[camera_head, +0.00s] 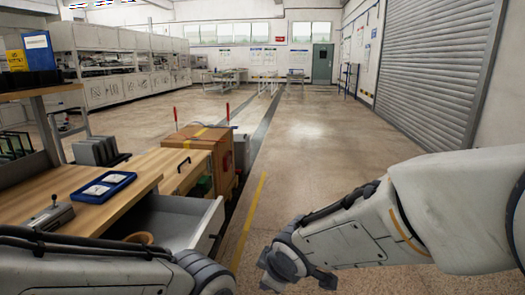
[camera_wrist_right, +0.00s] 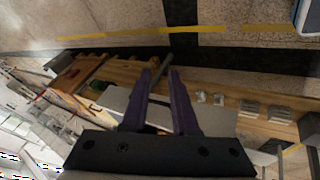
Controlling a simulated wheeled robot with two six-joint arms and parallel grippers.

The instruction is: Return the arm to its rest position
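My right arm (camera_head: 440,215) comes in from the right in the head view and bends down beside the open floor. Its gripper is mostly cut off or hidden at the bottom there. In the right wrist view the right gripper (camera_wrist_right: 162,76) has two dark purple fingers standing apart. Nothing is visibly held between them; the workbench shows behind the gap. My left arm (camera_head: 90,268) crosses the lower left of the head view, in front of the bench. Its gripper is outside the picture.
A wooden workbench (camera_head: 85,178) on the left has an open drawer (camera_head: 205,222) near my left arm. A blue tray (camera_head: 103,187) lies on the bench. A wooden crate (camera_head: 205,142) stands beyond it. The floor (camera_head: 320,150) ahead is clear; a roller shutter (camera_head: 440,65) is at right.

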